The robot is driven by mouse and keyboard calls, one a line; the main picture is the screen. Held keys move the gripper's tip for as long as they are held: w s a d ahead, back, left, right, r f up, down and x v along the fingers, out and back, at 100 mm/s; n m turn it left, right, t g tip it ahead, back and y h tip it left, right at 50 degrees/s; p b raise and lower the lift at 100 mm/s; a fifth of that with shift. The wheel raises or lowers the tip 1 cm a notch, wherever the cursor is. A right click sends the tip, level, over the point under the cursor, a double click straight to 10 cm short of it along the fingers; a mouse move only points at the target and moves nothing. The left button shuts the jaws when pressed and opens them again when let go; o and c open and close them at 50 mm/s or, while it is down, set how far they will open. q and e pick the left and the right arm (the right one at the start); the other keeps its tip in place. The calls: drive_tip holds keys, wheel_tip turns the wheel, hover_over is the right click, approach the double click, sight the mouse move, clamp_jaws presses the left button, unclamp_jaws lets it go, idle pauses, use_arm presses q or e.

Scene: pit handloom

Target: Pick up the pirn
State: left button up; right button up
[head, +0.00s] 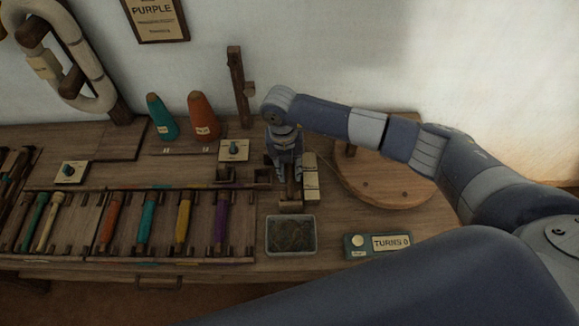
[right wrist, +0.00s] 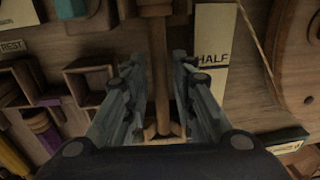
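The pirn (right wrist: 160,75) appears to be the bare wooden rod running down the middle of the right wrist view. Its lower end is by a small wooden holder (right wrist: 163,130). My right gripper (right wrist: 160,110) has one finger on each side of the rod, with gaps showing between rod and fingers. In the head view my right gripper (head: 285,172) points down at the small wooden winder stand (head: 291,204) and hides most of the rod. My left gripper is not in view.
A pale strip marked HALF (right wrist: 211,60) stands close beside the right finger. A round wooden wheel (head: 400,190) is to the right. A thread tray (head: 290,251) and a TURNS 0 box (head: 360,252) are in front. A rack of coloured pirns (head: 165,225) lies left.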

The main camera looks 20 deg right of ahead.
clamp_jaws()
drive_tip(key=shift+r, duration=0.1)
